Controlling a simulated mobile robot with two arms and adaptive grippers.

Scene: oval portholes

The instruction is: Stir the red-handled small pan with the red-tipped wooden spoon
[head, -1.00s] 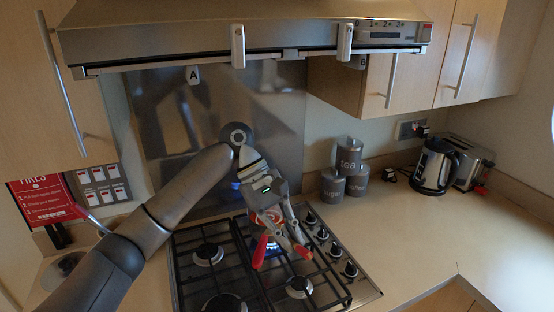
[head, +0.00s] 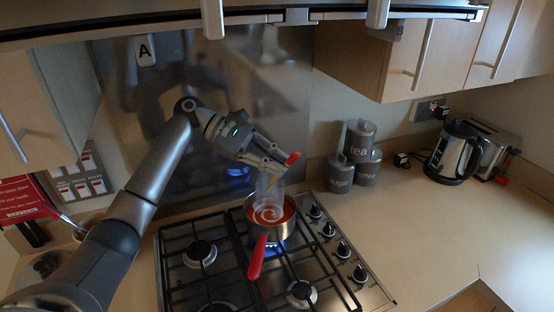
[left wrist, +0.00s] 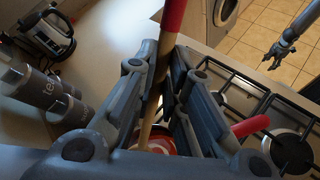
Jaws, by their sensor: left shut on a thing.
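The small pan (head: 285,232) with a red handle (head: 257,258) stands on a lit back burner, its handle toward the front. It holds red liquid with a pale swirl. My left gripper (head: 274,165) is above the pan, shut on the wooden spoon (left wrist: 158,85). The spoon's red tip (head: 292,158) sticks up past the fingers, and its shaft slants down toward the pan. A pale haze hangs over the pan, and the spoon's lower end is hard to make out. My right gripper (left wrist: 279,52) shows in the left wrist view, empty, its fingers apart, away from the hob.
The gas hob (head: 172,262) has several burners and knobs at its right. Canisters (head: 340,172), a kettle (head: 452,152) and a toaster (head: 490,145) stand at the back right. The extractor hood (head: 260,18) hangs above. The right counter (head: 430,230) is mostly clear.

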